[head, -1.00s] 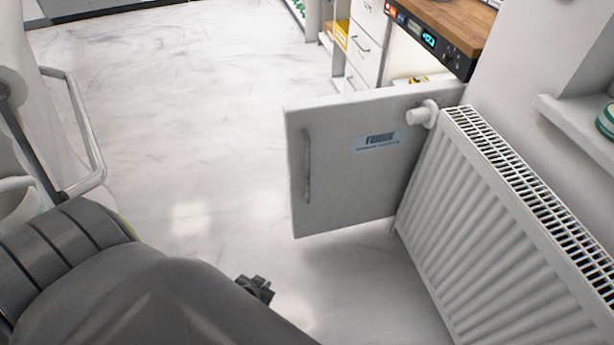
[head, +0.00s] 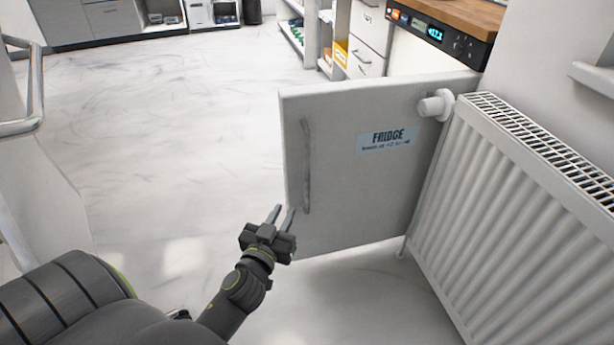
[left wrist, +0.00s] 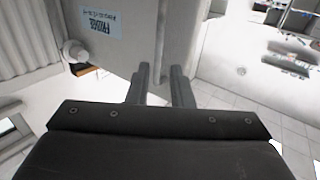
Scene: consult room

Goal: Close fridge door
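The fridge door (head: 350,185) stands wide open, its outer face with a blue "FRIDGE" label (head: 388,140) turned towards me. A vertical grey handle (head: 306,168) runs along its left edge. My left gripper (head: 279,214) is open, with its two fingers pointing up near the door's lower left edge, just below the handle. In the left wrist view, the open fingers (left wrist: 163,84) show apart with the door (left wrist: 125,50) right ahead of them. Whether they touch the door cannot be told. My right gripper is not in view.
A white ribbed radiator (head: 530,220) stands close to the door's right side, with a round valve knob (head: 436,106) by the door. A wooden counter (head: 455,18) with a lit display panel (head: 435,33) is behind the door. The floor (head: 170,140) to the left is clear.

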